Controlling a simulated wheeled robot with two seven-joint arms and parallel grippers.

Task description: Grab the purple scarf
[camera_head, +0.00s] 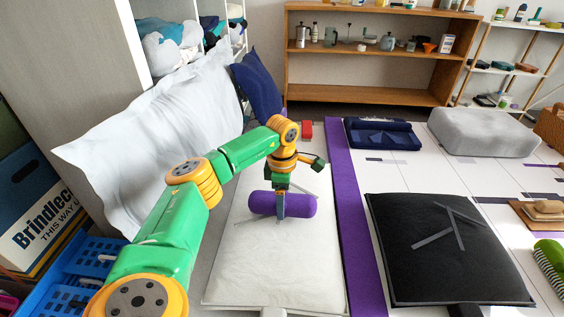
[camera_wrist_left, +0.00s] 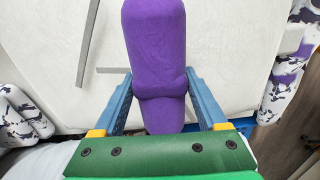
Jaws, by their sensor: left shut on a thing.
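The purple scarf (camera_head: 264,204) is a rolled, rounded bundle over the white cushion in the middle of the head view. My left gripper (camera_head: 281,207) comes down on it from above and is shut on it. In the left wrist view the scarf (camera_wrist_left: 158,50) runs lengthwise between the two blue fingers of my left gripper (camera_wrist_left: 158,92), which press into its sides and crease it. I cannot tell whether the scarf still touches the cushion. My right gripper does not show.
The white cushion (camera_head: 268,265) lies below, with a long purple strip (camera_head: 358,230) beside it and a black cushion (camera_head: 440,270) to the right. A large white pillow (camera_head: 160,135) leans at the left. A wooden shelf (camera_head: 370,95) stands at the back.

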